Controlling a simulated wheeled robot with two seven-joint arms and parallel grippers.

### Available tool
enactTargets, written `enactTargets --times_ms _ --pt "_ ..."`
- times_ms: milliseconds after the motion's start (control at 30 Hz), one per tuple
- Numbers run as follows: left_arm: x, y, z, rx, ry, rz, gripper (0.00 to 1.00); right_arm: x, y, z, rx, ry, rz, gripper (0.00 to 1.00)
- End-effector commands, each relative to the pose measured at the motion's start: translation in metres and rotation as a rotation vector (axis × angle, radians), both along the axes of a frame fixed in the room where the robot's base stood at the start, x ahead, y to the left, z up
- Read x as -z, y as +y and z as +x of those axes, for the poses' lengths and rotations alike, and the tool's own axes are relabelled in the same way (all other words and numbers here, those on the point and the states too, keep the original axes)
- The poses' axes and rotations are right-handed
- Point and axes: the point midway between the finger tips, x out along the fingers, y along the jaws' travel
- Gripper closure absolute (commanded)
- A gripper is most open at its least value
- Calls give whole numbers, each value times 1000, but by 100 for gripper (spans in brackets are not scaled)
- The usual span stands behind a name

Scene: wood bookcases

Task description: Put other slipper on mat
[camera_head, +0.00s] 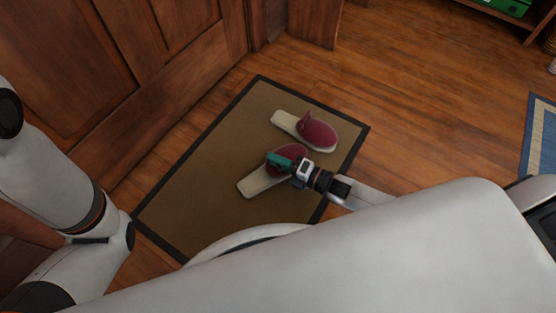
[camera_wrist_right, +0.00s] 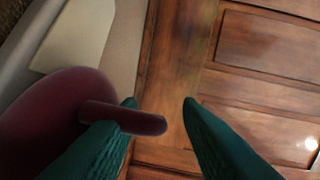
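Two maroon slippers with cream soles show over the brown, dark-edged mat (camera_head: 200,185) in the head view. The far slipper (camera_head: 318,132) lies on the mat near its upper right edge. My right gripper (camera_head: 279,160) is at the near slipper's maroon upper. In the right wrist view, its green fingers (camera_wrist_right: 159,102) stand apart, with the slipper's maroon upper (camera_wrist_right: 50,115) by the left finger and part of it crossing that finger. My left gripper is out of view.
A wood-panelled front (camera_head: 160,50) runs along the mat's upper left side. Wood floor (camera_head: 430,110) is clear to the right. A blue-edged rug (camera_head: 538,140) lies at the far right. A shelf with a green item (camera_head: 505,6) is at the top right.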

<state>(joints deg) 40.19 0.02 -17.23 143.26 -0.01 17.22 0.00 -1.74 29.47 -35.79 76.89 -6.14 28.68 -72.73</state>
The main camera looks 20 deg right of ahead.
Motion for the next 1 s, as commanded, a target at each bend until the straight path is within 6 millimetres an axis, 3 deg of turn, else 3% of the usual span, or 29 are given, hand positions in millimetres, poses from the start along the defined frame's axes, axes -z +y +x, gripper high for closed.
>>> enactTargets --times_ms 400,500,600,1000 --pt "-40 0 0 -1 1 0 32 -11 -51 -59 1 5 -2 68" --pt "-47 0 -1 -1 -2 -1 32 -12 -63 -72 1 4 -2 68" --pt "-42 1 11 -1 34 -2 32 -12 -72 -82 1 2 -2 68" --pt "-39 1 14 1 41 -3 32 -15 -77 -86 0 -6 9 68"
